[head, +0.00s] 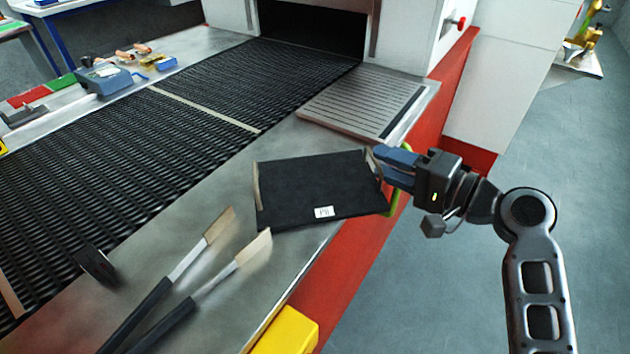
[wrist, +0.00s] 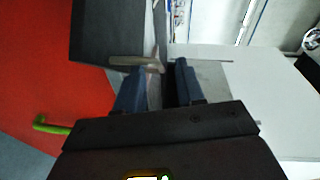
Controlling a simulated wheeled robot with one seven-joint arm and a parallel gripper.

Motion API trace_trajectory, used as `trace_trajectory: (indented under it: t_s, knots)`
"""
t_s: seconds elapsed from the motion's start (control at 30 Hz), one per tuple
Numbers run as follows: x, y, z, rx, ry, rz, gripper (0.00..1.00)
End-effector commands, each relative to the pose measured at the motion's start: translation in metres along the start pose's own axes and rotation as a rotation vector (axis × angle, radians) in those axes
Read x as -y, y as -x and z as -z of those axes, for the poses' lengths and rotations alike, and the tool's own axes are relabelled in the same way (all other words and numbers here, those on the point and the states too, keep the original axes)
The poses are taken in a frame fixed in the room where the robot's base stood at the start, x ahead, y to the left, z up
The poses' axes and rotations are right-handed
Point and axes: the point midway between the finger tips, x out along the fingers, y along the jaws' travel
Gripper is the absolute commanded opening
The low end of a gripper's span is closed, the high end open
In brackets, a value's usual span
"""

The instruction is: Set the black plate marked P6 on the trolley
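A black plate (head: 315,195) lies on the metal ledge beside the mesh belt, with a beige upright handle at its left and right ends. Its small white label (head: 323,212) looks more like P11 than P6, but is too small to be sure. My gripper (head: 382,165) is at the plate's right end, by the right handle. In the wrist view the blue fingers (wrist: 158,80) are apart, with the beige handle (wrist: 140,65) at and between their tips. Contact cannot be told. I cannot identify a trolley in either view.
The black mesh belt (head: 110,150) runs into a dark opening. Two tongs-like tools (head: 190,290) lie left of the plate. A slotted metal panel (head: 365,103) lies behind it. A green bar (head: 396,200) sticks out by the red side. Grey floor on the right is free.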

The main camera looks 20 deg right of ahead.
Motion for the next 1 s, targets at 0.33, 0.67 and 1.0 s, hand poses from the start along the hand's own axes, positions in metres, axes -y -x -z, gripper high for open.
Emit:
trace_trajectory:
  t_s: [0.33, 0.67, 1.0]
  knots:
    - [0.001, -0.045, 0.001, -0.001, 0.000, -0.001, 0.38]
    - [0.000, -0.051, 0.001, -0.002, 0.001, -0.002, 0.38]
    - [0.000, -0.051, 0.001, -0.002, 0.001, -0.002, 0.06]
